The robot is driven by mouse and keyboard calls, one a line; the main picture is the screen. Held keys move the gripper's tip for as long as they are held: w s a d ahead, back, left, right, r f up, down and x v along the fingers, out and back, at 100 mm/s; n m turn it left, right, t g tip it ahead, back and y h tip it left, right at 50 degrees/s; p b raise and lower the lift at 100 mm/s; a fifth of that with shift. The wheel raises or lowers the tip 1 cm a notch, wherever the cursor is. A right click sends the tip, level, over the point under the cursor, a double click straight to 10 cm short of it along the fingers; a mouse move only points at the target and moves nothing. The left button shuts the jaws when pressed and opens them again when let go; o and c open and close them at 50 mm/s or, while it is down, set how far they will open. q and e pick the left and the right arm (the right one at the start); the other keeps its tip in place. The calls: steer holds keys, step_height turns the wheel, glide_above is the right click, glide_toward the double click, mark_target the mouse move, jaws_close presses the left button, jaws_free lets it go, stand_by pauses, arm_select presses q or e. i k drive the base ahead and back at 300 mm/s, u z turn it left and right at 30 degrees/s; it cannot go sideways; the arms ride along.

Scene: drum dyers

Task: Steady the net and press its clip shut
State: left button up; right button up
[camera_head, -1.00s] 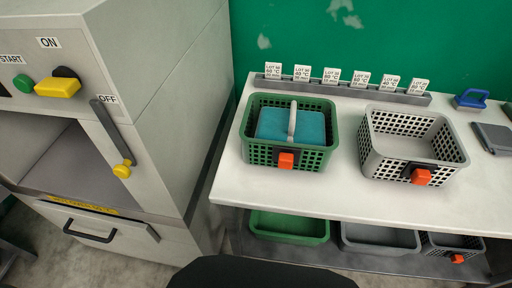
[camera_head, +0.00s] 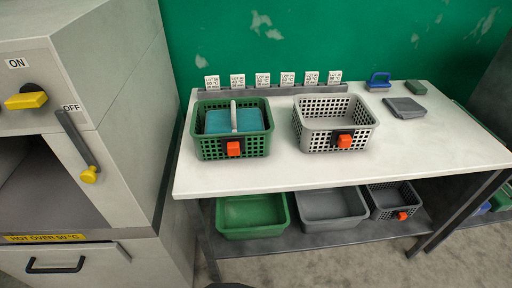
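No net is clearly recognisable. A green basket (camera_head: 203,148) stands on the white table (camera_head: 275,178), holding a teal block or folded item (camera_head: 218,121) with a pale upright strip (camera_head: 233,115) across it. An orange clip-like piece (camera_head: 233,148) on a dark mount sits on its front wall. A grey basket (camera_head: 308,133) stands to its right, looks empty, and has a similar orange piece (camera_head: 344,141) on its front. Whether either piece is shut cannot be told. Neither of my grippers is in view.
A grey machine (camera_head: 120,110) with a yellow knob (camera_head: 26,100) and a yellow-tipped lever (camera_head: 88,174) stands left. Lot cards stand in a rack (camera_head: 270,90) behind the baskets. A blue-handled item (camera_head: 378,81) and grey cloth (camera_head: 405,108) lie right. Bins (camera_head: 250,214) sit below. The tabletop's front is clear.

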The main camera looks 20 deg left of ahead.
mark_target(233, 147)
steer(key=z, duration=0.5)
steer(key=i, duration=0.95)
steer(key=u, duration=1.8)
